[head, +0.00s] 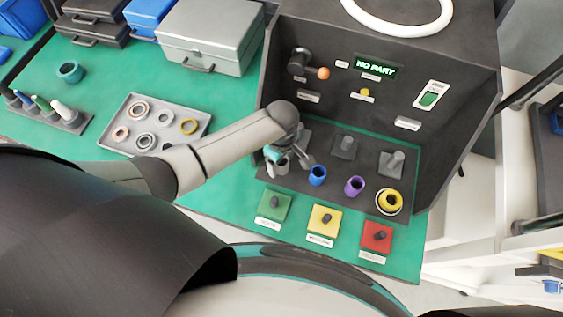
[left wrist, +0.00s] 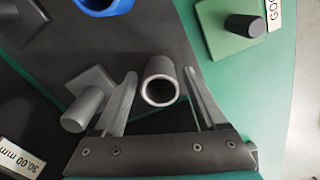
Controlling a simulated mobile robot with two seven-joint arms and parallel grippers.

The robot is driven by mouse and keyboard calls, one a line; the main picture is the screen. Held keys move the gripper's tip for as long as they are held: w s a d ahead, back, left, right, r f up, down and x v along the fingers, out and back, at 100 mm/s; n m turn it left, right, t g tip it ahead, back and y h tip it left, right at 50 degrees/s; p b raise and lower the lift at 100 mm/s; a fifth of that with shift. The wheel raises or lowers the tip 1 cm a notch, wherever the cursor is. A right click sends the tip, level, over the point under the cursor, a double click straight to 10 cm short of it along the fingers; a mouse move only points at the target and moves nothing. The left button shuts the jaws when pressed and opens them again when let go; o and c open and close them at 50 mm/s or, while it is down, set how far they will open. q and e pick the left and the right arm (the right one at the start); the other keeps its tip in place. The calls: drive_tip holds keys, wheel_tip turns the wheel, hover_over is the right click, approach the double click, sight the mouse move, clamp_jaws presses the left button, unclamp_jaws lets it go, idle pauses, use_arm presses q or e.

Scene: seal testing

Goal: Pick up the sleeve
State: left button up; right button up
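A grey sleeve (head: 283,168) stands on the dark fixture base at the left end of a row of sleeves. In the left wrist view the grey sleeve (left wrist: 160,82) shows its open round end. My left gripper (head: 289,161) is at this sleeve and partly covers it in the head view. In the left wrist view my left gripper (left wrist: 160,75) is open, one finger on each side of the sleeve, with a gap visible on both sides. My right gripper is not in view.
Grey pegs on square bases (head: 345,147) stand behind the sleeves. Green (head: 270,206), yellow (head: 322,219) and red (head: 372,238) pads with dark pegs lie in front. The test panel's display (head: 375,67) reads "NO PART". A tray of rings (head: 165,108) lies at left.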

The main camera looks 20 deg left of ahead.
use_arm(q)
clamp_jaws()
idle(0.4)
